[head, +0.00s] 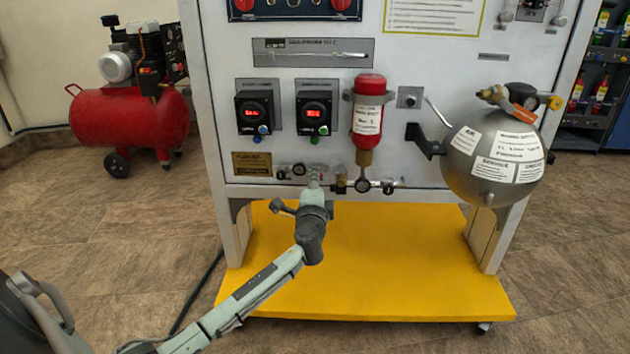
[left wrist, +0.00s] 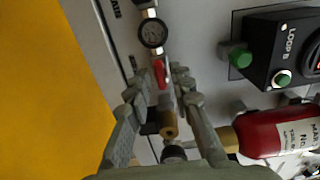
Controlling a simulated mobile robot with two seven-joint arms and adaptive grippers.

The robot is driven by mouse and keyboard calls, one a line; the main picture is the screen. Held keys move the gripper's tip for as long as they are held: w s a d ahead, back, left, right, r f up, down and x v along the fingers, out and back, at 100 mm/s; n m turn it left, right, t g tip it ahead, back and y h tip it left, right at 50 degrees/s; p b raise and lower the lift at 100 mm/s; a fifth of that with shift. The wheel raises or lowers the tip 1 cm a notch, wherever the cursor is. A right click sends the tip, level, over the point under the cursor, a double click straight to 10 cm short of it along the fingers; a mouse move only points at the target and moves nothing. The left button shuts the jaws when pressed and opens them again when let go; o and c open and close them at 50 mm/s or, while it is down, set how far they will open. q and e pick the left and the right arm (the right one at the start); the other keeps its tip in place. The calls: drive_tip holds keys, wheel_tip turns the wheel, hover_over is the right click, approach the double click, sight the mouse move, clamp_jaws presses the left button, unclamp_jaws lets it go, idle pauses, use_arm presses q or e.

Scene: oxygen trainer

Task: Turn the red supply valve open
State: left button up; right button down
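The red supply valve handle (left wrist: 160,73) shows in the left wrist view, on the pipe just below a round pressure gauge (left wrist: 153,33). My left gripper (left wrist: 157,88) is open, with one finger on each side of the valve. Gaps show between the fingers and the handle, so no grip is visible. In the head view my left gripper (head: 314,178) is at the pipe row along the panel's lower edge and hides most of the valve. My right gripper is in neither view.
A red cylinder (head: 369,110) hangs right of the gripper, above the pipe row. Two black display units (head: 314,113) sit above it. A silver sphere (head: 495,160) juts out at the right. The yellow base (head: 370,270) below is clear. A red compressor (head: 130,115) stands behind left.

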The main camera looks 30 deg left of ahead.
use_arm(q)
drive_tip(key=shift+o, duration=0.3)
drive_tip(key=v, duration=1.2)
